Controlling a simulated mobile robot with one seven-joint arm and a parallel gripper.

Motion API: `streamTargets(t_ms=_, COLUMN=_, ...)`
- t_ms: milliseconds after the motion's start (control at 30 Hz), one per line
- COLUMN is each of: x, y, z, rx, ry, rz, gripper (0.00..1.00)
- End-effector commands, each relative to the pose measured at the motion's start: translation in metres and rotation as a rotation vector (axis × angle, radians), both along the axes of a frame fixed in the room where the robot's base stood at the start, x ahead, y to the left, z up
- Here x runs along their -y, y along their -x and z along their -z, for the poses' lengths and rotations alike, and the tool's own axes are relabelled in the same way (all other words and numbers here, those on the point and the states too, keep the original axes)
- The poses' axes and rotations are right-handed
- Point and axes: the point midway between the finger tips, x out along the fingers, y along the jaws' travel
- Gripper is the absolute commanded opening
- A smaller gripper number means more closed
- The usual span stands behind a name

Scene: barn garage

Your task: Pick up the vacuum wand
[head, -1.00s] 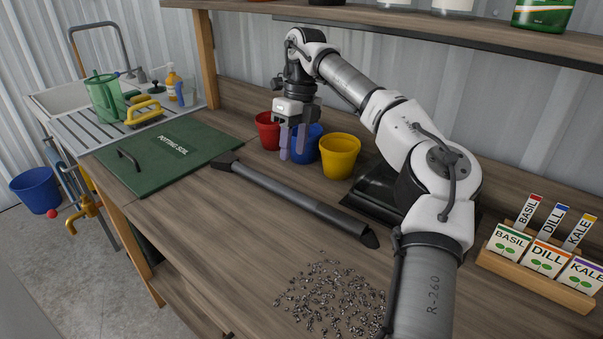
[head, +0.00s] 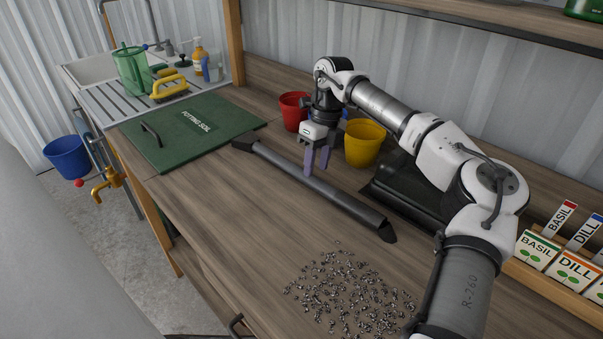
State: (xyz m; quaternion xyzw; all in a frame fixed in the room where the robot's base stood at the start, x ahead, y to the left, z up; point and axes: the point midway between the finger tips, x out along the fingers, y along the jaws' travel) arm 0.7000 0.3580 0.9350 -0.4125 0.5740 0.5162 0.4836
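The vacuum wand is a long dark grey tube (head: 335,197) with black ends. It lies diagonally on the wooden workbench, from the green lid at upper left to near the black tray at lower right. My gripper (head: 317,168) points down with two purple fingers, close to the middle of the wand on its far side. The fingers show a gap between them and hold nothing visible. I cannot tell how high the tips are above the bench or whether they touch the wand.
Red (head: 293,110) and yellow (head: 364,143) pots stand behind my gripper; a blue one is mostly hidden. A black tray (head: 405,190) lies right of the wand. Small metal bits (head: 350,292) are scattered in front. A green potting soil lid (head: 190,130) lies left. Seed packets (head: 537,250) stand right.

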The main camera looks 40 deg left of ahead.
Motion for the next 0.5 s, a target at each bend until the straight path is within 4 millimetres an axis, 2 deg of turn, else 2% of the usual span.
streamTargets(t_ms=233, x=0.001, y=0.009, z=0.033, rx=-0.003, ry=0.0, rz=-0.002, gripper=0.39)
streamTargets(t_ms=500, x=0.001, y=0.009, z=0.039, rx=-0.001, ry=0.001, rz=0.0, gripper=0.39)
